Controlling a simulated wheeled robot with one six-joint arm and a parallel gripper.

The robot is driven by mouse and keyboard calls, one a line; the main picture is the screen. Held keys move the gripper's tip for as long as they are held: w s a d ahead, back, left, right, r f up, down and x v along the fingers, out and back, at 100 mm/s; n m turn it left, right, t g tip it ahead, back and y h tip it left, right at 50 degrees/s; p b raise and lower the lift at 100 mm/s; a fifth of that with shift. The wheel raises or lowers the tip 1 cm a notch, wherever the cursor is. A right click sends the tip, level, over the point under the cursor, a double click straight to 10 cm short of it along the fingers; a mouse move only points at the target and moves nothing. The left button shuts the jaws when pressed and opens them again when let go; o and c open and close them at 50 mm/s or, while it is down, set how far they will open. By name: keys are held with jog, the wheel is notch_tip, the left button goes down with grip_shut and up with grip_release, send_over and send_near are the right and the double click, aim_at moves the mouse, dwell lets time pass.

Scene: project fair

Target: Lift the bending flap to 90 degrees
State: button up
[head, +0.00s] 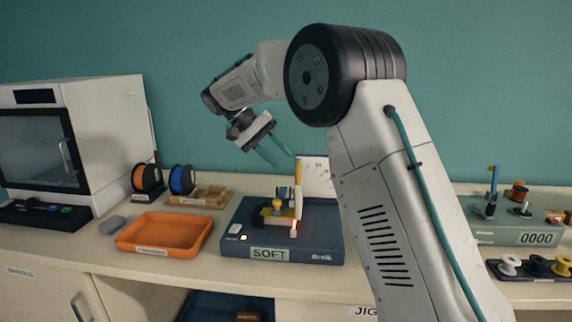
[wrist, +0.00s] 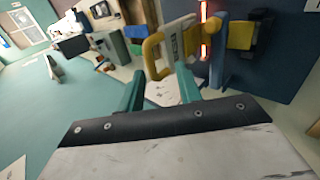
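The bending station is a dark blue base (head: 235,222) labelled SOFT, on the bench left of my arm. A narrow pale and yellow flap (head: 298,197) stands roughly upright on it; its exact angle cannot be told. In the wrist view the flap's yellow loop handle (wrist: 152,58) lies just beyond my fingertips, near a glowing red strip (wrist: 204,35). A yellow block (head: 279,213) sits beside the flap. My gripper (head: 277,157) is open and empty, above and left of the flap, apart from it. Its teal fingers (wrist: 160,75) show spread apart.
A white marked card (head: 318,177) stands behind the flap. An orange tray (head: 163,236), a grey lump (head: 114,223) and two filament spools (head: 147,178) are to the left, by a white cabinet printer (head: 110,110). A counter box (head: 520,238) stands right of my arm.

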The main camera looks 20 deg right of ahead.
jog(key=v, duration=0.2)
jog(key=shift+w+a+r, duration=0.1)
jog(key=shift+a+r, duration=0.05)
jog(key=shift+r, duration=0.15)
notch_tip(320, 180, down, 5)
jog(key=s+n+y, duration=0.1)
jog(key=s+n, duration=0.1)
jog(key=n, duration=0.1)
jog(key=s+f+n+t+y, duration=0.1)
jog(key=s+t+y, duration=0.1)
jog(key=s, duration=1.8)
jog(key=s+f+n+t+y, duration=0.1)
jog(key=s+f+t+y, duration=0.1)
jog(key=s, duration=1.8)
jog(key=shift+n+t+y, duration=0.4)
jog(key=shift+t+y, duration=0.4)
jog(key=shift+y, duration=0.4)
